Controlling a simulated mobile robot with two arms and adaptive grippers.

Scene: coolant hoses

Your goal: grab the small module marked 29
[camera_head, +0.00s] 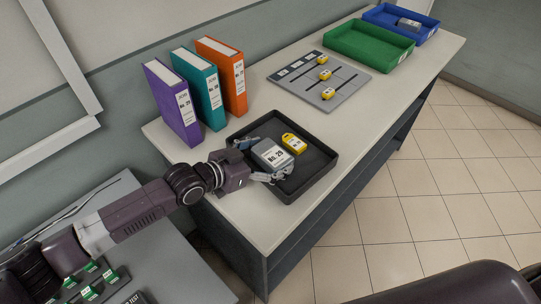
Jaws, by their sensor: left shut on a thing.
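The small grey module marked 29 (274,154) has a white label and is in the black tray (318,175) on the light worktop. My left gripper (263,160) reaches in over the tray's left side, with its fingers at either side of the module, shut on it. I cannot tell whether the module touches the tray floor. A yellow tagged piece (294,143) lies just right of the module. My right gripper is not in view.
Purple (172,105), teal (208,92) and orange (230,78) binders stand behind the tray. Green (372,58) and blue (428,37) bins stand at the far end. The worktop between tray and panel is clear.

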